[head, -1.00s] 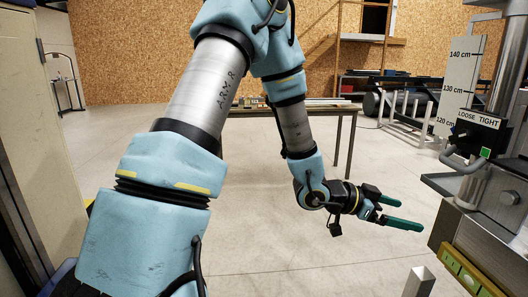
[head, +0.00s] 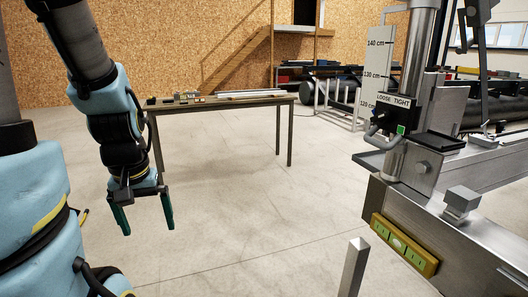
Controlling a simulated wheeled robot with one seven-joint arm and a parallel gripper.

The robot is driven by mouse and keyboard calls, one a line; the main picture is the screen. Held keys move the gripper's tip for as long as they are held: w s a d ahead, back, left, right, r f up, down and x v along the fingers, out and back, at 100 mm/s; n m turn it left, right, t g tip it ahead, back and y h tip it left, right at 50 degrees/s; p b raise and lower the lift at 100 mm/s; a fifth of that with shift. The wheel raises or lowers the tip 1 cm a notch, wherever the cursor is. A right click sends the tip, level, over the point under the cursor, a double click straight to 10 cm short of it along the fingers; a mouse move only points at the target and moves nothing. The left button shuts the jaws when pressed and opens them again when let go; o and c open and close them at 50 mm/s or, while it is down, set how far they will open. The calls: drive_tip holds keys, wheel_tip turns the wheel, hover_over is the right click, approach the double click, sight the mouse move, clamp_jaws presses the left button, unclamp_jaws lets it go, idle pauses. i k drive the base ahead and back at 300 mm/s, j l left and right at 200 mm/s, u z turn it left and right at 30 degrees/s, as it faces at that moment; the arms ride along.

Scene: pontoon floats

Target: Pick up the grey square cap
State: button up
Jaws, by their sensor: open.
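A small grey block with a square top (head: 460,203), which looks like the grey square cap, sits on the metal beam (head: 485,235) at the right in the head view. My gripper (head: 146,228) hangs at the left with its two green fingers pointing down and apart. Nothing is between the fingers. The gripper is well to the left of the cap, with open floor between them.
A square metal post (head: 354,266) stands upright in front of the beam. A yellow level (head: 403,244) is on the beam's side. A column with a LOOSE TIGHT clamp (head: 397,110) rises behind the cap. A table (head: 222,101) with small items stands farther back.

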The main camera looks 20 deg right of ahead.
sight(460, 197)
drive_tip(key=k+l+z, duration=0.15)
drive_tip(key=l+z, duration=0.15)
drive_tip(key=l, duration=0.15)
drive_tip(key=k+l+z, duration=0.25)
drive_tip(key=l, duration=0.2)
drive_tip(key=l+z, duration=0.3)
drive_tip(key=l, duration=0.15)
